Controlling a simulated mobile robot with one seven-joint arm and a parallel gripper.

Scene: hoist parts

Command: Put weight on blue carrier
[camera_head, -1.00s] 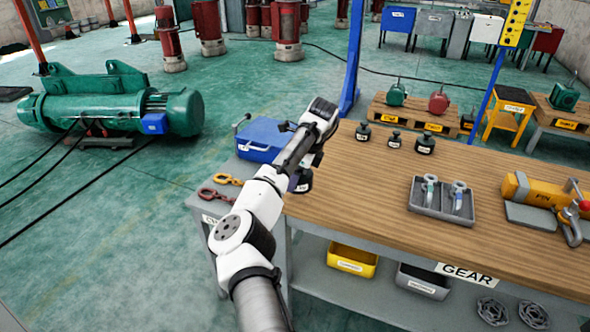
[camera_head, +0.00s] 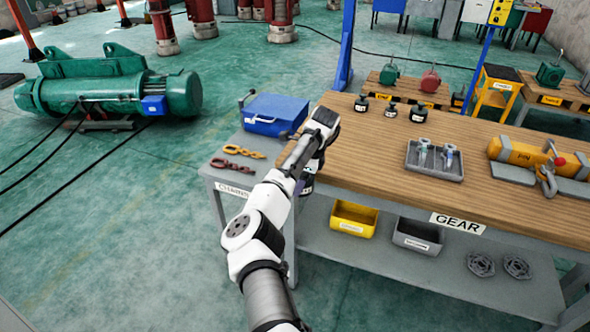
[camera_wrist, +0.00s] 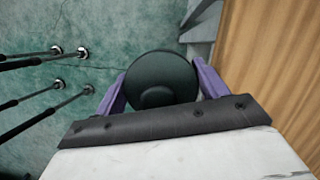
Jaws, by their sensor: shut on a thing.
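My gripper (camera_head: 308,168) is shut on a dark round weight (camera_wrist: 160,72). In the wrist view the weight sits between the two purple fingers (camera_wrist: 111,96). In the head view my arm hides most of it, and it shows as a dark shape near the left end of the wooden table. A blue box (camera_head: 274,114) with a handle stands on the grey side table, left of my gripper and apart from it. I cannot tell whether this is the blue carrier. Several other dark weights (camera_head: 418,115) stand on the wooden table's far side.
The wooden table (camera_head: 385,165) bears a grey tray (camera_head: 435,172) of parts and a yellow device (camera_head: 527,155). Red and orange chain links (camera_head: 233,165) lie on the side table (camera_head: 215,178). A blue post (camera_head: 346,50) rises behind.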

